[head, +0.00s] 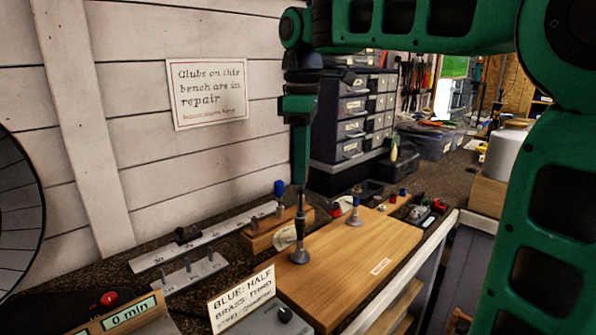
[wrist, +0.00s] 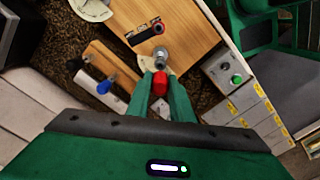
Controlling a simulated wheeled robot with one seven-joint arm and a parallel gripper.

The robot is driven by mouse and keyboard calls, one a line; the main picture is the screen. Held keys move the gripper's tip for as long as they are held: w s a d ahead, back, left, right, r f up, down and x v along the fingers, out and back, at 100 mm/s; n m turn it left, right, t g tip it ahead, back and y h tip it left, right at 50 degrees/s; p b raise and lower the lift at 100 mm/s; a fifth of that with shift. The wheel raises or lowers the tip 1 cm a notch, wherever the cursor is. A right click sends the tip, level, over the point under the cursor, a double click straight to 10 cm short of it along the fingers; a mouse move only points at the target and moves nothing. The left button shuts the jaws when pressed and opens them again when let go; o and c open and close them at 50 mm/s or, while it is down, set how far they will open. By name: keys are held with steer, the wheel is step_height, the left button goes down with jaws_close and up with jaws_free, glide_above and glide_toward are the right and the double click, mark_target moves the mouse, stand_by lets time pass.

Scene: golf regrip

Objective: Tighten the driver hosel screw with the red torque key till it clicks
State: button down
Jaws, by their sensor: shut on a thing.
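My gripper (head: 301,185) points down over a wooden board (head: 395,240) on the bench. In the wrist view its green fingers (wrist: 160,105) are shut on the red key (wrist: 160,84). A grey metal piece (wrist: 161,58) lies in line beyond the key; in the head view a dark shaft runs down from my gripper to a round grey base (head: 299,256) on the board. I cannot tell whether the key's tip is seated in a screw. I cannot make out the driver hosel for certain.
A blue-handled tool (head: 279,189) stands in a wooden block (head: 262,235) left of my gripper. A lettered card (head: 241,298) is at the front. Drawer units (head: 350,120) stand behind. The board's front right is clear.

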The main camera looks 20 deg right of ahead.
steer(key=shift+r, duration=0.95)
